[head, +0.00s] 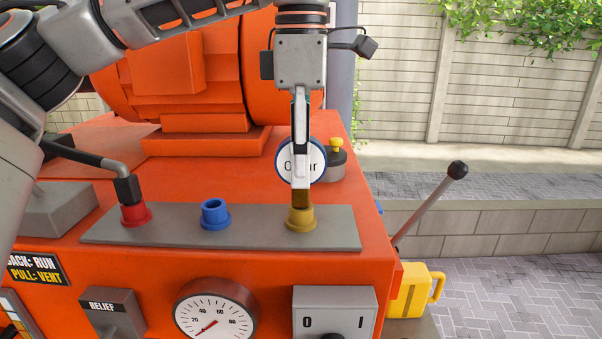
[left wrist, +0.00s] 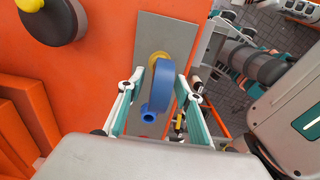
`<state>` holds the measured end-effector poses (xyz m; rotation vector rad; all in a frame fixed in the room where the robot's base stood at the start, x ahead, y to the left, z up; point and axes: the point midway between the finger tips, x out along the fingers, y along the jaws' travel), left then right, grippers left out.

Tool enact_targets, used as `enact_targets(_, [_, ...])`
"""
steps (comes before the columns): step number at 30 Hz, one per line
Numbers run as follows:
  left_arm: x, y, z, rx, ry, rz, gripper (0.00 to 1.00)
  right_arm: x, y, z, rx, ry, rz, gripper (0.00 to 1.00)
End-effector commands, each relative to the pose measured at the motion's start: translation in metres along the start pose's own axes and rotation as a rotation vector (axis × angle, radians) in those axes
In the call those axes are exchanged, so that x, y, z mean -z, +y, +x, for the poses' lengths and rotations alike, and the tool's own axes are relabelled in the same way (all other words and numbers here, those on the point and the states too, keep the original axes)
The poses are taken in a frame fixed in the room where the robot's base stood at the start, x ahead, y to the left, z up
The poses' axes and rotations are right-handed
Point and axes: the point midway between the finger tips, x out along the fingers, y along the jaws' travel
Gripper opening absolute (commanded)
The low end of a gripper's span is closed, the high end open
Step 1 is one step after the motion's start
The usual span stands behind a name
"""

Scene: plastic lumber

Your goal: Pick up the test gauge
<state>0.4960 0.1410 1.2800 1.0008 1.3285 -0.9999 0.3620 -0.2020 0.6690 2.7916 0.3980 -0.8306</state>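The test gauge (head: 316,161) has a round white dial with a blue rim. It stands over the yellow port (head: 300,222) at the right end of the grey strip. My left gripper (head: 300,170) points down over it, and a finger covers the middle of the dial. In the left wrist view the gauge's blue case (left wrist: 165,85) shows nearly edge-on between the two fingertips (left wrist: 166,72). The fingers are close to both sides; whether they press on it is unclear. The gauge's lower connection is partly hidden. My right gripper does not show.
The grey strip (head: 255,232) also carries a blue port (head: 215,215) and a red port (head: 135,214) with a hose elbow. A yellow-topped knob (head: 336,160) is just behind the gauge. A lever (head: 430,205) rises at the right; a fixed dial (head: 213,310) is on the front.

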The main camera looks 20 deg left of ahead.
Motion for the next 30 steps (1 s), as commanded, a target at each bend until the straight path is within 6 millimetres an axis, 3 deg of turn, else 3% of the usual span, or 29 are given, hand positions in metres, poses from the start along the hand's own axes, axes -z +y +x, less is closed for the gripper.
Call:
enact_targets(2, [0.000, 0.000, 0.000, 0.000, 0.000, 0.000, 0.30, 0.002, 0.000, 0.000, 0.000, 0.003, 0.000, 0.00])
enact_targets(5, [0.000, 0.000, 0.000, 0.000, 0.000, 0.000, 0.04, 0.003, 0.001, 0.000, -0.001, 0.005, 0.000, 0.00])
enact_targets(6, [0.000, 0.000, 0.000, 0.000, 0.000, 0.000, 0.00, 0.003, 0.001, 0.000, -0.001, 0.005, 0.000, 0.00])
enact_targets(20, [0.000, 0.000, -0.007, -0.002, -0.001, -0.001, 0.00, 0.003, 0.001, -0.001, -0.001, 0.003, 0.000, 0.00])
enact_targets(26, [-0.001, 0.000, -0.032, -0.003, -0.002, -0.002, 0.00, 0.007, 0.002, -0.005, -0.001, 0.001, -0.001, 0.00])
enact_targets(30, [0.000, 0.000, -0.063, -0.006, -0.002, -0.004, 0.00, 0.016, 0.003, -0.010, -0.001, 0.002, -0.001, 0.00])
